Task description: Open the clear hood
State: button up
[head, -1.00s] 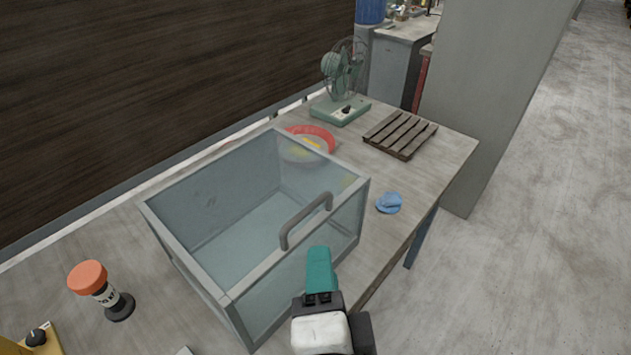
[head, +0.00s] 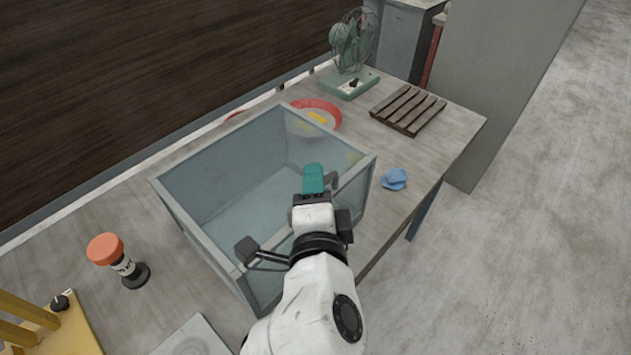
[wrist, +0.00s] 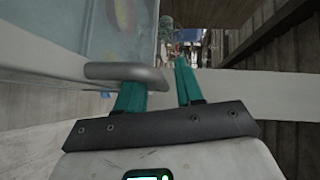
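The clear hood (head: 178,208), a box of see-through panels with a grey frame, sits on the table. Its grey curved handle (head: 331,181) is on the side nearest my arm, mostly hidden behind my gripper (head: 314,180). In the wrist view the handle (wrist: 125,73) crosses in front of the left teal finger and hides its tip. My gripper (wrist: 157,75) has its two fingers apart, with no object seen held between them. The right finger is clear of the handle. I cannot tell whether the left finger touches the handle.
An orange-capped container (head: 122,262) and a yellow fixture (head: 55,330) stand left of the hood. Behind it are a red-rimmed dish (head: 325,107), a green fan (head: 350,85) and a slatted wooden rack (head: 408,108). A blue cloth (head: 394,179) lies right. Open floor is further right.

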jog(key=shift+w, duration=0.1)
grip_shut()
dwell(0.3)
